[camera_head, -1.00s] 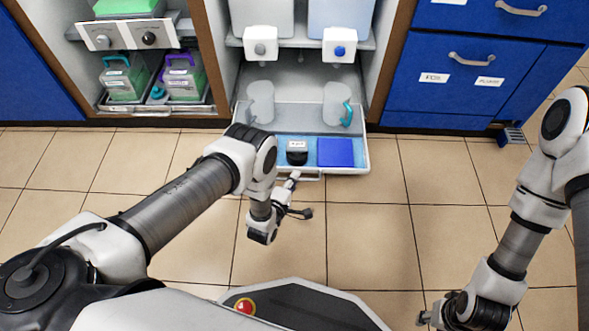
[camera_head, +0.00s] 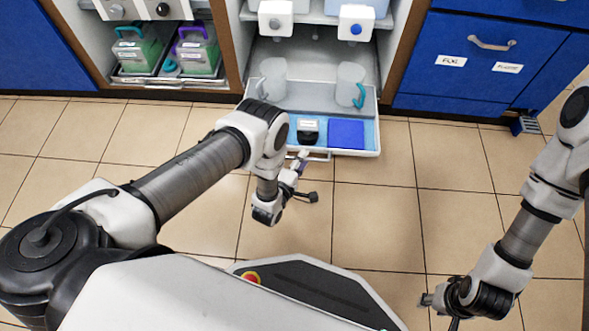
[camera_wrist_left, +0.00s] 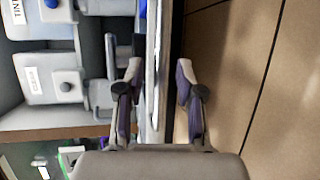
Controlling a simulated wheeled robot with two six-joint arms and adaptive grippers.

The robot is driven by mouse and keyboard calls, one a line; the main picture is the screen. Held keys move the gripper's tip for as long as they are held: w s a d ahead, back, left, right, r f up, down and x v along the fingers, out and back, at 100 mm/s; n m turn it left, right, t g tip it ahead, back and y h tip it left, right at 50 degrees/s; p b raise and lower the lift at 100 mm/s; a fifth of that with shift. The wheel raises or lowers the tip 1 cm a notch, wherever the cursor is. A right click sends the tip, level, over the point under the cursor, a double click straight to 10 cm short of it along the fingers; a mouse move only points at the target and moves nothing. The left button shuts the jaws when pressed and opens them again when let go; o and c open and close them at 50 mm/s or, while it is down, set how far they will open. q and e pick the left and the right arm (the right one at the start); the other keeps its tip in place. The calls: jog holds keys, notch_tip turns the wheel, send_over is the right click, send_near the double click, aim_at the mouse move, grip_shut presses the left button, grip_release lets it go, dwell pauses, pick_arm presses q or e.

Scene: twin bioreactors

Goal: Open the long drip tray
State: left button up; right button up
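The long drip tray (camera_head: 372,114) is pulled well out of the middle cabinet, under two dispensers. It holds two clear mugs (camera_head: 272,80) (camera_head: 351,84), a black-and-white item (camera_head: 308,131) and a blue square (camera_head: 346,134). Its front handle (camera_head: 318,156) faces me. My left gripper (camera_head: 299,164) is at that handle. In the left wrist view its two fingers (camera_wrist_left: 157,98) are apart, one on each side of the pale tray front (camera_wrist_left: 157,60); contact is unclear. My right gripper (camera_head: 428,300) hangs over the floor, far from the tray, its fingers too small to judge.
The dispensers' white tap blocks (camera_head: 275,20) (camera_head: 355,25) sit above the tray. A shorter tray (camera_head: 172,82) with green-filled containers is in the left cabinet. Blue drawers (camera_head: 480,62) stand at the right. Tiled floor (camera_head: 370,205) is clear in front.

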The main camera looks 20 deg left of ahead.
pick_arm(q)
jog(key=v, duration=1)
jog(key=shift+s, duration=0.4)
